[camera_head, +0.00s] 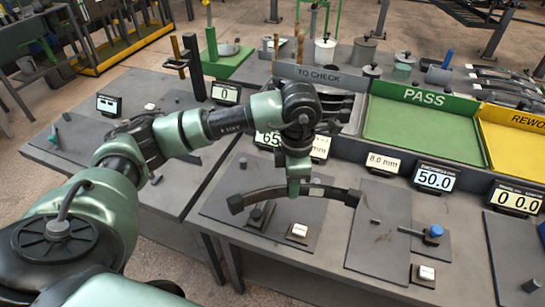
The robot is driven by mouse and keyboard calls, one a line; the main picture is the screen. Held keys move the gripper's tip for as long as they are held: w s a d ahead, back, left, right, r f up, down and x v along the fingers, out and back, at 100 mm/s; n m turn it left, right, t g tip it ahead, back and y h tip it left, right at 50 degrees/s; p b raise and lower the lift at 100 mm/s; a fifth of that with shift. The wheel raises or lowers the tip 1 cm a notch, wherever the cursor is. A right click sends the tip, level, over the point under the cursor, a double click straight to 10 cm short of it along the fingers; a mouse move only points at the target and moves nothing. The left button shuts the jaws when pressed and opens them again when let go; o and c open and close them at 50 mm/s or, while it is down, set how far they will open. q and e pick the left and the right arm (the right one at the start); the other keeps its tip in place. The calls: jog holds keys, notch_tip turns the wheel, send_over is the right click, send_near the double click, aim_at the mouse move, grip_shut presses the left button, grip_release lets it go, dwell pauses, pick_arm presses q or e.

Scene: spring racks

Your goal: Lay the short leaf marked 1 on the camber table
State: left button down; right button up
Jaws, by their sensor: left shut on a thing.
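A dark, curved leaf (335,192) with a pale label lies crosswise over a grey plate (226,209) on the front bench. The mark on the label is too small to read. My left gripper (294,187) points down and is shut on the leaf near its middle, hiding that part. I cannot tell whether the leaf touches the plate's fittings or hangs just above them. A dark post (257,215) and a small block with a white button (298,231) stand on the plate in front of the leaf. My right gripper is not in view.
Behind are the TO CHECK tray (319,75), partly hidden by my left arm, the green PASS tray (425,131) and the yellow REWORK tray (515,145). Displays stand along the bench, one reading 50.0 (434,179). Another plate (378,250) with a blue-knobbed fitting (434,233) is at right.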

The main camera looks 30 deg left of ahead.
pick_arm(q)
jog(key=w+a+f+n, duration=0.2)
jog(key=a+n, duration=0.1)
jog(key=n, duration=0.7)
jog(key=w+a+f+n, duration=0.2)
jog(key=a+n, duration=0.1)
jog(key=n, duration=0.7)
jog(key=w+a+f+n+p, duration=0.1)
jog(key=a+f+n, duration=0.2)
jog(key=n, duration=0.8)
jog(key=shift+w+a, duration=0.35)
jog(key=shift+w, duration=0.05)
jog(key=shift+f+b, duration=1.15)
jog(key=shift+f, duration=0.7)
jog(key=shift+w+a, duration=0.1)
jog(key=shift+w, duration=0.6)
jog(key=shift+f+b, duration=0.2)
jog(key=shift+b, duration=0.1)
